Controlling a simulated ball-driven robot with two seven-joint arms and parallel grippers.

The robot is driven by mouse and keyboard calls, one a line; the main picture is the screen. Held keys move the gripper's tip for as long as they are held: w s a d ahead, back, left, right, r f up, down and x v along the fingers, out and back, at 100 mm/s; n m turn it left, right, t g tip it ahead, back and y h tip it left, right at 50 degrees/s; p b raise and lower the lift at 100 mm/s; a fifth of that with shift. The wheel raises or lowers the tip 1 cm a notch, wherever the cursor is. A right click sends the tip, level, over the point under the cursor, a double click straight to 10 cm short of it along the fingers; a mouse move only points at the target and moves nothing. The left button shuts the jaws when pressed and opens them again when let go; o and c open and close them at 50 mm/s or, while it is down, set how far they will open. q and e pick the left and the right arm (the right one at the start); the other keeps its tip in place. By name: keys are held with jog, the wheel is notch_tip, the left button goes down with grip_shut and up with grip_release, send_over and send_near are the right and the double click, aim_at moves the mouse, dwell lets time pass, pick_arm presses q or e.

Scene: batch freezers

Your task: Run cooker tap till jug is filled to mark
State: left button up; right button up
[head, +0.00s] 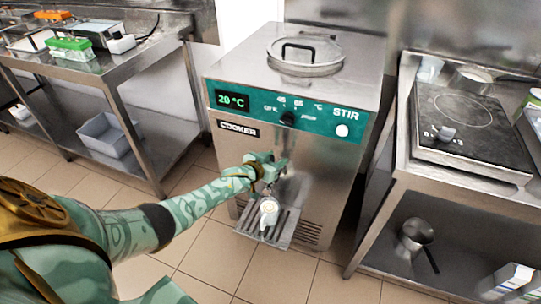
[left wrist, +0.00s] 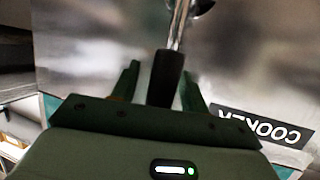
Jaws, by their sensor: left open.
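The cooker (head: 228,170) is a steel cabinet with a teal panel reading 20 °C. My left gripper (head: 272,166) is in front of its face, above the drip grate. In the left wrist view my left gripper (left wrist: 160,85) is open, with the black grip of the tap lever (left wrist: 167,72) between its fingers. I cannot tell whether the fingers touch it. The gripper hides most of the tap in the head view. The small, pale jug (head: 269,213) stands upright on the grate below. Its mark and any level inside are too small to tell. My right gripper is out of view.
A steel table (head: 95,68) with green and orange-topped containers stands at the left, a grey bin (head: 105,135) on its lower shelf. At the right a bench carries a hob (head: 470,125), with a saucepan (head: 415,233) below. Tiled floor in front is clear.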

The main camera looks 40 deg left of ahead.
pick_arm(q)
jog(key=shift+s+r+p, duration=0.25)
jog(key=shift+s+p, duration=0.05)
jog(key=shift+s, duration=0.05)
jog(key=p+v, duration=0.7)
jog(key=v, duration=0.8)
jog(key=shift+s, duration=0.2)
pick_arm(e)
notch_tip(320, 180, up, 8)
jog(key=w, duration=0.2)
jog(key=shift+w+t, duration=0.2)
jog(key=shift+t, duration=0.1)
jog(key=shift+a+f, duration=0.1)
